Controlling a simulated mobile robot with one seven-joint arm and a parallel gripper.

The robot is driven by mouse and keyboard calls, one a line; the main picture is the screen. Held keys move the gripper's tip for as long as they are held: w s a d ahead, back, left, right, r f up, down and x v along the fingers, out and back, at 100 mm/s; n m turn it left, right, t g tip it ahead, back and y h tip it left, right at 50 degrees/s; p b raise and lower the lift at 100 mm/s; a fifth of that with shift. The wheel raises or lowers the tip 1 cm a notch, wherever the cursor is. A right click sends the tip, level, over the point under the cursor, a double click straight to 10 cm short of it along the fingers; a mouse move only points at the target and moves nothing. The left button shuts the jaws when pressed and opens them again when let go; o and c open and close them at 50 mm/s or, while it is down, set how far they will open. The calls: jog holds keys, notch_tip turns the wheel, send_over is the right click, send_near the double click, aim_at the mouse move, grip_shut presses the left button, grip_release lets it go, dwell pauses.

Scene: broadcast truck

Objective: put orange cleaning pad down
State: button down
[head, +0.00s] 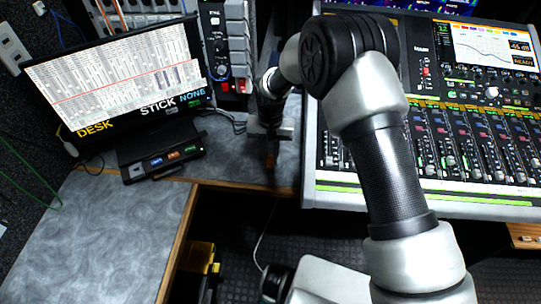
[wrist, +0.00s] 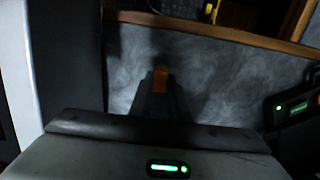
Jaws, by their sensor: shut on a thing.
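The orange cleaning pad (wrist: 160,78) is a small orange piece at the fingertips in the wrist view. My gripper (wrist: 160,90) is shut on it. In the head view my gripper (head: 271,150) points down over the grey desk (head: 232,160), between the monitor and the mixing console. The orange pad is a small dark orange spot (head: 270,161) there. Most of the pad is hidden by the fingers. I cannot tell whether it touches the desk.
The mixing console (head: 330,182) stands close on the right of my gripper. A monitor (head: 120,85) and a black box with lit buttons (head: 165,163) are on the left. The wooden desk edge (head: 235,185) runs in front. Bare desk lies around the gripper.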

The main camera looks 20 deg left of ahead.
aim_at(271, 158)
jog(key=shift+f, duration=0.2)
jog(key=c, duration=1.7)
grip_release()
jog(key=shift+r, duration=0.1)
jog(key=shift+o, duration=0.2)
notch_tip(271, 158, up, 12)
jog(key=p, duration=0.1)
jog(key=shift+w+r, duration=0.2)
